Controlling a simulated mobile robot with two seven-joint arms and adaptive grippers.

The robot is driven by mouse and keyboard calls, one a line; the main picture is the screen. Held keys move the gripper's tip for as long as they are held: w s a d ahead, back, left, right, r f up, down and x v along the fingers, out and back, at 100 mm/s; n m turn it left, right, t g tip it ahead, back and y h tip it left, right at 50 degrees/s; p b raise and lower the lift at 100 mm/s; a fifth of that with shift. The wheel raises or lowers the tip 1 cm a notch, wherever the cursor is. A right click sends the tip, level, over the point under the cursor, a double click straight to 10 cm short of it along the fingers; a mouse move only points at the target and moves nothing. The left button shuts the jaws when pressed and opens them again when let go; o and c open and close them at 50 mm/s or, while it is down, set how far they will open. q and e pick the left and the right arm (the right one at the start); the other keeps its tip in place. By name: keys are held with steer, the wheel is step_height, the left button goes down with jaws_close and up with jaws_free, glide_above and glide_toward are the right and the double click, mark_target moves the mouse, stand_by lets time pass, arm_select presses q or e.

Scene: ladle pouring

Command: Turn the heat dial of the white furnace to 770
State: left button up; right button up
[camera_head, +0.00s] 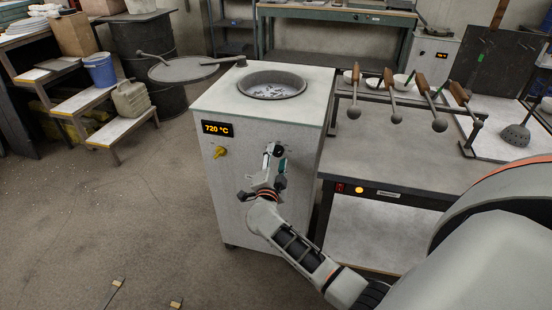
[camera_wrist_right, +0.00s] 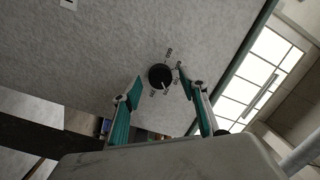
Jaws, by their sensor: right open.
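The white furnace (camera_head: 262,180) stands in the middle of the head view, with an orange display (camera_head: 217,129) reading 720 °C. Its black heat dial (camera_head: 278,150) is on the front face, right of the display. The dial also shows in the right wrist view (camera_wrist_right: 160,76), with a white pointer mark and small numbers around it. My right gripper (camera_head: 271,166) is at the furnace front by the dial. In the wrist view its two green-edged fingers (camera_wrist_right: 160,84) are open, one on each side of the dial; contact cannot be told. My left gripper is out of view.
A yellow knob (camera_head: 220,152) sits below the display. The open crucible (camera_head: 272,86) is in the furnace top, its lid (camera_head: 184,69) swung left. A bench (camera_head: 385,165) with ladles on a rack stands close at the right. The floor left of the furnace is mostly clear.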

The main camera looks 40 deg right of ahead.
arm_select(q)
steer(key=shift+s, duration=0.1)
arm_select(e)
steer(key=c, duration=1.1)
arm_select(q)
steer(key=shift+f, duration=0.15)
arm_select(e)
steer(key=shift+m, duration=0.4)
steer(key=m, duration=0.1)
steer(key=m+b, duration=0.1)
steer(key=shift+f+m+h, duration=0.25)
steer(key=shift+m+h, duration=0.05)
steer(key=shift+m, duration=0.9)
steer(key=m+b, duration=0.1)
steer(key=m, duration=0.1)
steer(key=shift+m+b, duration=0.3)
steer(key=shift+m, duration=0.1)
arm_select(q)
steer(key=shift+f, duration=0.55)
arm_select(e)
steer(key=shift+m, duration=0.8)
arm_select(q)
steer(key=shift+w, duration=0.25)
